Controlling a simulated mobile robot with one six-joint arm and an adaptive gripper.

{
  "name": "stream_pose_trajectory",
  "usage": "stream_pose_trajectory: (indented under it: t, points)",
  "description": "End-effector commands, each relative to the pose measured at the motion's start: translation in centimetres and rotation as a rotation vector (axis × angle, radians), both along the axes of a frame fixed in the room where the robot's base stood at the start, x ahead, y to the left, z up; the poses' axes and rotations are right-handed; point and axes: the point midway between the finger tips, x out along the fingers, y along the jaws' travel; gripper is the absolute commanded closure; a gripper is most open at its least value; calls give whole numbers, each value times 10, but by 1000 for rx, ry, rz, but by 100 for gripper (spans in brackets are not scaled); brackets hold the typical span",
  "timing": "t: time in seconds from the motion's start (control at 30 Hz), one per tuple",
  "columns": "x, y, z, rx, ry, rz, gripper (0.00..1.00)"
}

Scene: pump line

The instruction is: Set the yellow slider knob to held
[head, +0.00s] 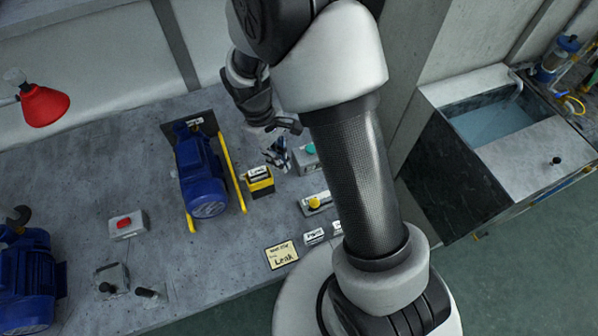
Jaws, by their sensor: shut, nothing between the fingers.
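The yellow slider knob (314,203) sits on a pale slider plate (324,207) on the grey bench, just left of my arm. My arm hides the right end of the plate, so the full track does not show. Two small white labels (314,237) lie in front of it; their words are too small to read surely. My gripper (277,158) is shut and empty, behind and to the left of the knob and apart from it. It is above the bench near a yellow-and-black labelled box.
The yellow-and-black box (259,182) and a grey box with a teal button (308,152) stand close to my gripper. A blue pump motor (200,172) with yellow rails is left. A "Leak" card (282,255) lies near the front edge. A sink (492,117) is right.

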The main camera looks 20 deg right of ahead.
Motion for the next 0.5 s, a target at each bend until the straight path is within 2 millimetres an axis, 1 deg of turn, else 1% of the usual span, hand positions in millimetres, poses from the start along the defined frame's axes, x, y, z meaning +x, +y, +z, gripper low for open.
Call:
stream_pose_trajectory:
  t: [0.03,0.13,0.5]
  points:
    - [1,1,-6,-1,9,7,100]
    - [1,1,-12,-2,18,16,100]
    - [1,1,-14,-2,20,19,100]
